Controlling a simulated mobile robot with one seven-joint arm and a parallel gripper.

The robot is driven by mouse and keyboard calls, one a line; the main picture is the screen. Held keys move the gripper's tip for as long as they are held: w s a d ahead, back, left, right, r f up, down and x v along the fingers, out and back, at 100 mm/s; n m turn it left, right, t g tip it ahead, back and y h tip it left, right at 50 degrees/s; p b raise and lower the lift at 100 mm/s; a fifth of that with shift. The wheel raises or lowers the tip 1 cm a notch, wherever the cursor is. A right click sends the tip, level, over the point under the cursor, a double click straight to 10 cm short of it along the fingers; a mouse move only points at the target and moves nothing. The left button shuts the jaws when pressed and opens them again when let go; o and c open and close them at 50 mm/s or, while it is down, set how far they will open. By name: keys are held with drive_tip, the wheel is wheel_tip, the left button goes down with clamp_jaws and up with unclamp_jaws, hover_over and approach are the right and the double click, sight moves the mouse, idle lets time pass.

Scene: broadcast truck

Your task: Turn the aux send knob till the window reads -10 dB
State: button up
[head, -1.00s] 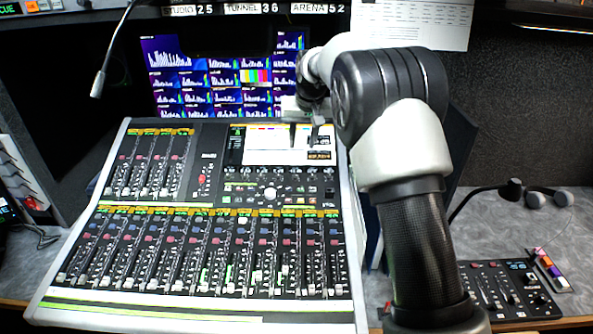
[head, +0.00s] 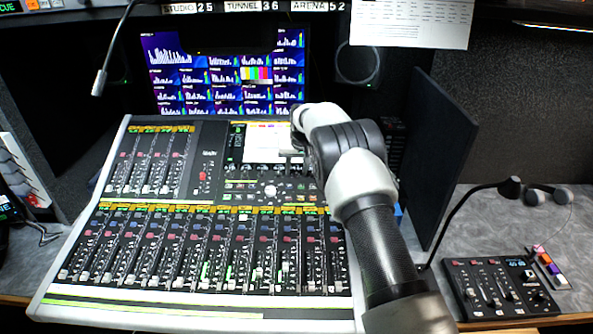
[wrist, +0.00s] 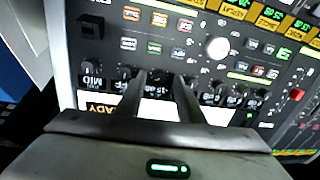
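My gripper (wrist: 159,76) points down at the mixing console (head: 190,308). In the wrist view its two fingers stand apart, with their tips over a row of small dark knobs (wrist: 207,84). Dark panel and small markings show between the fingers. I cannot tell which knob is the aux send knob, or whether a fingertip touches one. In the head view my arm covers the right end of this row and the small readout window. No dB reading is legible in either current view.
A white trackball (wrist: 217,47) and several lit buttons lie close to the fingers. A multiview monitor (head: 225,75) stands behind the console. A gooseneck microphone (head: 101,80) hangs at left. A small control box (head: 500,288) sits on the counter at right.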

drive_tip(key=shift+w+f, duration=0.25)
drive_tip(key=shift+f, duration=0.35)
clamp_jaws()
drive_tip(key=shift+f+m+b, duration=0.1)
drive_tip(key=shift+m+b, duration=0.7)
drive_tip(key=shift+m, duration=0.3)
drive_tip(key=shift+s+a+m+b, duration=0.1)
drive_tip(key=shift+m+b, duration=0.55)
drive_tip(key=shift+m, duration=1.05)
